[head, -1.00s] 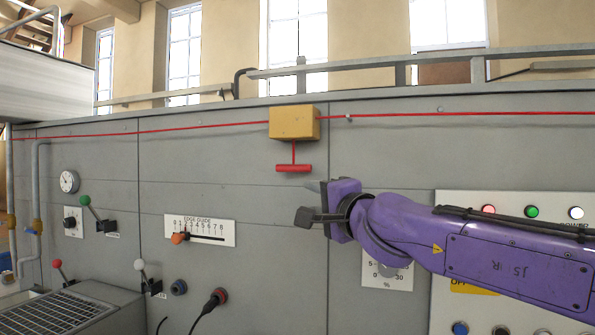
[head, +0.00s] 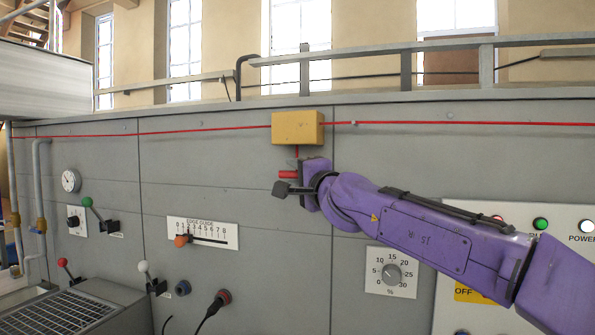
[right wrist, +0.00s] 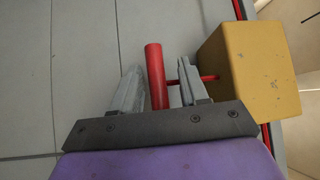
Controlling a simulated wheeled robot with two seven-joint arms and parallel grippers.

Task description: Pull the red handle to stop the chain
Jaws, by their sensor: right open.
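The red handle (head: 288,174) is a T-shaped bar hanging by a thin red stem below a yellow box (head: 298,128) on the grey machine panel. My right gripper (head: 290,187) is at the handle and partly hides it in the head view. In the right wrist view the red handle bar (right wrist: 155,75) stands between the two open fingers of the right gripper (right wrist: 159,92). The bar appears apart from both fingers. Its stem passes to the yellow box (right wrist: 243,70) by the right finger. My left gripper is not in view.
A red cord (head: 430,123) runs along the panel's top on both sides of the box. Below are a slider scale (head: 203,233), a dial (head: 391,272), levers at the left and a lit button panel at the right. A grey rail (head: 400,55) stands above.

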